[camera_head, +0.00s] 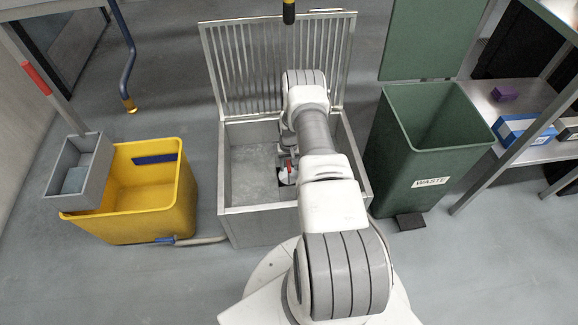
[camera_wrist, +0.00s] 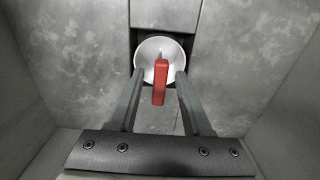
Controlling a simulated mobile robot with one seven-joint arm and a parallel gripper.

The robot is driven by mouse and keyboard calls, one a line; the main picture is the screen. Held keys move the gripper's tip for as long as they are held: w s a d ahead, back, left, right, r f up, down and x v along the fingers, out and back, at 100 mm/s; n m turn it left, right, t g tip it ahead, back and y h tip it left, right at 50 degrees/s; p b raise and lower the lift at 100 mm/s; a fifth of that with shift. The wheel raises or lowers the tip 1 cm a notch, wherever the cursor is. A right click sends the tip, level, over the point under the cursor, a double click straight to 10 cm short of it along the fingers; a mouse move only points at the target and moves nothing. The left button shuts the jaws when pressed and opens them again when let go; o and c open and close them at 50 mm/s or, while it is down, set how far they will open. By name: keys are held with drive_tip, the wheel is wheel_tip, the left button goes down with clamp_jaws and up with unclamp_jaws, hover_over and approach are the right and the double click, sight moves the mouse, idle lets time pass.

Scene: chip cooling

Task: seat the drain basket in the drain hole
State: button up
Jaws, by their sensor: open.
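The drain basket (camera_wrist: 147,50) is a round pale bowl with an upright red handle (camera_wrist: 160,82). It sits at the dark square drain hole (camera_wrist: 187,40) in the floor of a grey metal basin. Dark gaps show at the hole's corners around its rim; I cannot tell how deep it sits. My gripper (camera_wrist: 160,75) is open, one finger on each side of the red handle, with space between. In the head view the basket (camera_head: 286,176) shows partly, below my gripper (camera_head: 287,160); my arm hides the rest.
The basin (camera_head: 228,212) has a raised slatted lid (camera_head: 235,70) at its back and walls close around my gripper. A yellow bin (camera_head: 120,225) with a grey box (camera_head: 70,200) stands left. A green waste bin (camera_head: 395,175) and a shelf (camera_head: 520,150) stand right.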

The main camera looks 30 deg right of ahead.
drive_tip(key=w+a+r+n+t+p, duration=0.1)
drive_tip(key=w+a+r+p, duration=0.1)
drive_tip(key=r, duration=1.5)
drive_tip(key=w+a+r+p, duration=0.2)
drive_tip(key=w+a+r, duration=0.1)
drive_tip(key=r, duration=1.4)
drive_tip(key=s+a+r+n+t, duration=0.1)
drive_tip(key=s+a+r, duration=0.15)
drive_tip(key=r, duration=0.55)
drive_tip(key=s+a+r+n+t, duration=0.15)
drive_tip(key=a+r, duration=0.25)
drive_tip(key=r, duration=0.5)
drive_tip(key=s+a+r, duration=0.7)
drive_tip(key=s+r, duration=0.4)
drive_tip(key=s+a+r+n+t, duration=0.1)
drive_tip(key=s+a, duration=0.2)
drive_tip(key=s, duration=0.5)
drive_tip(key=s+a+r+t, duration=0.1)
drive_tip(key=s+a+r, duration=0.1)
drive_tip(key=s, duration=0.5)
drive_tip(key=shift+s+a+r+n, duration=0.2)
drive_tip(key=shift+s+a+n, duration=0.15)
drive_tip(key=shift+a, duration=0.05)
